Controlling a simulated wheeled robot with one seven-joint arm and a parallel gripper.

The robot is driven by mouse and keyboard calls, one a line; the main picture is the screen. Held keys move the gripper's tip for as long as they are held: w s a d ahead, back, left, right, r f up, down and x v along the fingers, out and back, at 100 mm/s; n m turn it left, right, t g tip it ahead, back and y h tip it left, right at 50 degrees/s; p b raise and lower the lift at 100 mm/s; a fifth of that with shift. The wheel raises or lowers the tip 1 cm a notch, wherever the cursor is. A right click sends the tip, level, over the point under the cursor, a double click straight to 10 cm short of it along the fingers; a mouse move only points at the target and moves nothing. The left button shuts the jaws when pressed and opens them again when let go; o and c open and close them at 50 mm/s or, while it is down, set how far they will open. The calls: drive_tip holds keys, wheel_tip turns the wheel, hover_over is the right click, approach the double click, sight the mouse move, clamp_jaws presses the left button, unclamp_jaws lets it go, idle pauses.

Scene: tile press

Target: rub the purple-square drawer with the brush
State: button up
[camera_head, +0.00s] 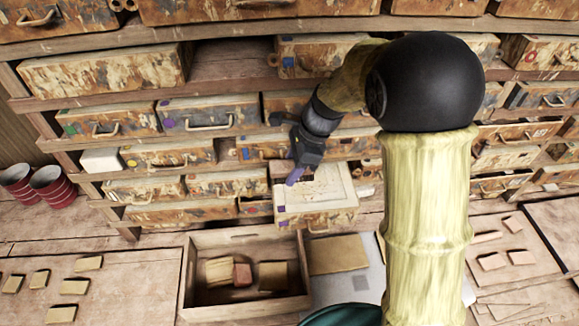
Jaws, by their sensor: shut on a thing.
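My gripper (303,162) is dark and points down over a pulled-out drawer (318,218) in the middle of the shelves. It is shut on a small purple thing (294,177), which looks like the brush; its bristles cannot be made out. The purple thing is over the left part of the drawer's pale top; I cannot tell whether it touches. A small purple mark (284,224) shows on the left of this drawer's front, too small to read its shape. Another closed drawer (208,113) at the upper left also bears a purple mark.
A wooden crate (190,275) with several blocks stands below the open drawer. Red cups (52,187) stand at the far left. Loose tiles (75,287) lie at lower left and right. My arm hides shelves at the right of centre.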

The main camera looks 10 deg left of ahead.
sight(310, 191)
drive_tip(key=f+b, duration=0.2)
drive_tip(key=f, duration=0.1)
drive_tip(key=shift+s, duration=0.2)
drive_tip(key=shift+f+b, duration=0.9)
drive_tip(key=shift+b, duration=0.15)
drive_tip(key=shift+f+b, duration=0.45)
drive_tip(key=shift+f, duration=0.35)
drive_tip(key=shift+w, duration=0.1)
drive_tip(key=shift+w+d+r+p, duration=0.1)
drive_tip(key=shift+w+d+p, duration=0.1)
drive_tip(key=shift+d, duration=0.55)
drive_tip(key=shift+w+d+r+p, duration=0.1)
drive_tip(key=shift+w+d+p, duration=0.1)
drive_tip(key=shift+d, duration=0.5)
drive_tip(key=shift+d+f, duration=0.1)
drive_tip(key=shift+w+d+f, duration=0.1)
drive_tip(key=shift+w+d, duration=0.1)
drive_tip(key=shift+d, duration=0.55)
drive_tip(key=shift+w+d+f, duration=0.1)
drive_tip(key=shift+w+d, duration=0.05)
drive_tip(key=shift+d, duration=0.6)
